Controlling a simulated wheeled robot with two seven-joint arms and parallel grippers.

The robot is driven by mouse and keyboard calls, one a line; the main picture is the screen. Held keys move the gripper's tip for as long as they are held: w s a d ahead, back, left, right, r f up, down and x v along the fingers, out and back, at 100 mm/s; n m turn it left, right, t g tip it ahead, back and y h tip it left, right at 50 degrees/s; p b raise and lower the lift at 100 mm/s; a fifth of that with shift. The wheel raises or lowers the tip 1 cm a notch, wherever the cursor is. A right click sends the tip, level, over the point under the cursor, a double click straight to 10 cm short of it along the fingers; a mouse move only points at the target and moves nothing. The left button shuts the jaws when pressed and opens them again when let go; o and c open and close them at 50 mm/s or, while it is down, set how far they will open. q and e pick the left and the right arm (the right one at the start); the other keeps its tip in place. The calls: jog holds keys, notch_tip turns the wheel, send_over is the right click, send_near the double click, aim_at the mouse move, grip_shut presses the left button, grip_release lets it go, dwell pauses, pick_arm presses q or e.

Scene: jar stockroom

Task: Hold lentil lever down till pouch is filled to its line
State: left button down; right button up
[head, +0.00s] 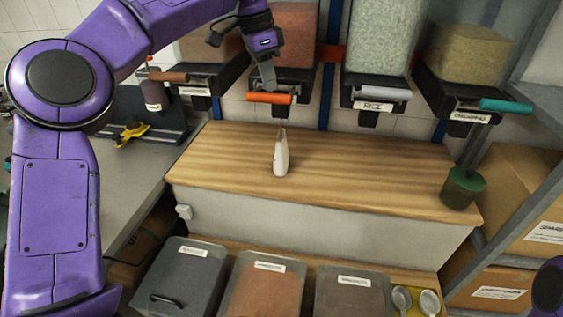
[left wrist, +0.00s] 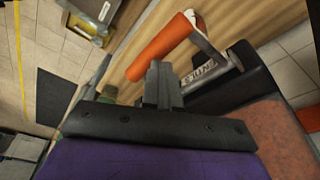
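The lentil lever is an orange handle (head: 268,98) on the black dispenser under a bin of reddish lentils (head: 296,36). In the left wrist view the orange handle (left wrist: 162,48) lies just beyond my fingertips, beside a partly hidden label. My left gripper (head: 268,82) points down with its fingers together at the top of the handle; contact looks likely, but how far the lever is down is unclear. The pouch (head: 281,160) is white and narrow, upright on the wooden counter below the dispenser. A thin reddish streak shows above it. Its fill line is not visible. My right gripper is out of view.
Grey (head: 386,93), teal (head: 505,106) and brown (head: 168,76) levers flank the orange one. Labelled bins (head: 262,290) and two scoops sit below. The wooden counter (head: 365,172) is mostly clear.

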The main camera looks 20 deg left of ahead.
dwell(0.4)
pick_arm(q)
notch_tip(320, 180, up, 7)
jog(key=p, duration=0.5)
jog(key=shift+p, duration=0.4)
dwell(0.5)
